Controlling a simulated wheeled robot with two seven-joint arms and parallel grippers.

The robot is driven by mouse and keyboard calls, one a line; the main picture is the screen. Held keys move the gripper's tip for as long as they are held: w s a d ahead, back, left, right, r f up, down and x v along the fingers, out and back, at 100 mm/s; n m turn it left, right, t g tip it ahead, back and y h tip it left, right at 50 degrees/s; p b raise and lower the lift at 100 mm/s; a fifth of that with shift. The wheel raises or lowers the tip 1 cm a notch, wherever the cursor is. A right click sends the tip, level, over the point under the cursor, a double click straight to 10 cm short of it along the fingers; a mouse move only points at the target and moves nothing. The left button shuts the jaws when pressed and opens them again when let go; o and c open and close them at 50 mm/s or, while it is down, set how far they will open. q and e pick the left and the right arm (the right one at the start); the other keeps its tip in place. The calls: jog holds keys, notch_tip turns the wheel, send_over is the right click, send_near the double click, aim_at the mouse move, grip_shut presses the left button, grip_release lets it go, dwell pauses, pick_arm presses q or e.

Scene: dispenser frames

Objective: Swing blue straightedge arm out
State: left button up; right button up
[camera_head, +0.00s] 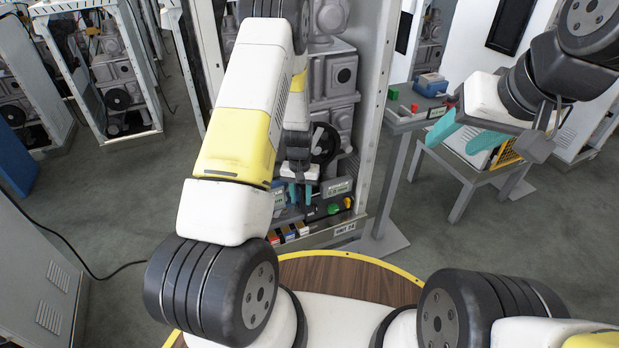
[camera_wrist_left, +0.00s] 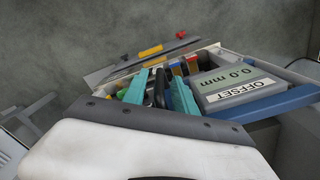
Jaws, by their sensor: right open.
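A blue bar (camera_wrist_left: 278,103), which looks like the straightedge arm, runs along the front of a grey block marked "0.0 mm" and "OFFSET" (camera_wrist_left: 240,84) in the left wrist view. In the head view my left arm hides much of this area. My left gripper (camera_head: 301,194) points down at the lower part of the cabinet. Its teal fingers (camera_wrist_left: 158,92) are apart beside the block, with a dark piece between them; whether they touch it is unclear. My right gripper (camera_head: 470,138) is open and empty, raised at the right, away from the cabinet.
The open cabinet (camera_head: 362,150) has upright posts on both sides.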

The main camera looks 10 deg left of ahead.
pick_arm(q)
jog(key=shift+f, duration=0.55)
jog(key=c, duration=0.7)
grip_shut()
